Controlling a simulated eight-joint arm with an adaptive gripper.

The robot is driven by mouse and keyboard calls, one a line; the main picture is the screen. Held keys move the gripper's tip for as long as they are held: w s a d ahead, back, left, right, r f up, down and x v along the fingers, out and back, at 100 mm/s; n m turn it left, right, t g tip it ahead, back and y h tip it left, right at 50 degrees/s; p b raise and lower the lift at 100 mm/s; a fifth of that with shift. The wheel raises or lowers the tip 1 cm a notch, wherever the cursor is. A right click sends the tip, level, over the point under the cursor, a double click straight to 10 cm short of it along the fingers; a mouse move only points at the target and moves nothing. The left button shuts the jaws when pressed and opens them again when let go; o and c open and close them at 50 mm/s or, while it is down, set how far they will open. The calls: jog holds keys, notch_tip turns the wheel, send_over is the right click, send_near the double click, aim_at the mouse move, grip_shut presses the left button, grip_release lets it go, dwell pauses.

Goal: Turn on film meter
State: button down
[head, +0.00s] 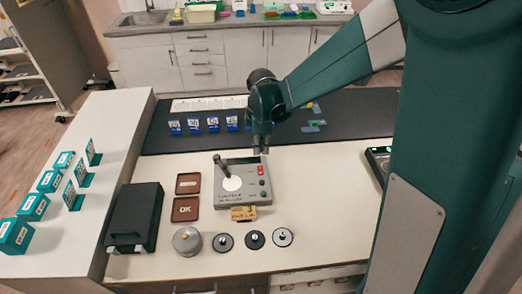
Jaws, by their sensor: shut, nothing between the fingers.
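A grey device (233,198), which looks like the film meter, stands on the white table. It has a round white plate (232,184), a dark lever (222,166) at its left, and small red and green spots, apparently buttons (262,183), along its right side. Whether it is lit is too small to tell. My gripper (261,150) points down, shut and empty, over or just behind the device's back right corner. I cannot tell whether it touches the device. My gripper covers part of that back edge.
A brass-coloured block (243,213) sits at the device's front edge. Two brown trays (186,209) and a black case (134,215) lie left. A metal weight (187,240) and several dark discs (255,239) stand in front. Another device (377,158) is partly hidden by my body.

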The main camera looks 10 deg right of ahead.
aim_at(260, 168)
jog(key=shift+w, duration=0.1)
jog(key=shift+w+r+t+b, duration=0.25)
jog(key=shift+w+t+b, duration=0.1)
jog(key=shift+w+t, duration=0.2)
jog(key=shift+f, duration=0.15)
jog(key=shift+w+f+b, duration=0.1)
jog(key=shift+w+f, duration=0.2)
jog(key=shift+f, duration=1.95)
jog(key=shift+w+f+b, duration=0.1)
jog(key=shift+w+f, duration=0.25)
jog(key=shift+f, duration=1.9)
jog(key=shift+w+f+b, duration=0.1)
jog(key=shift+w+f, duration=0.2)
jog(key=shift+f, duration=1.95)
jog(key=shift+f, duration=0.1)
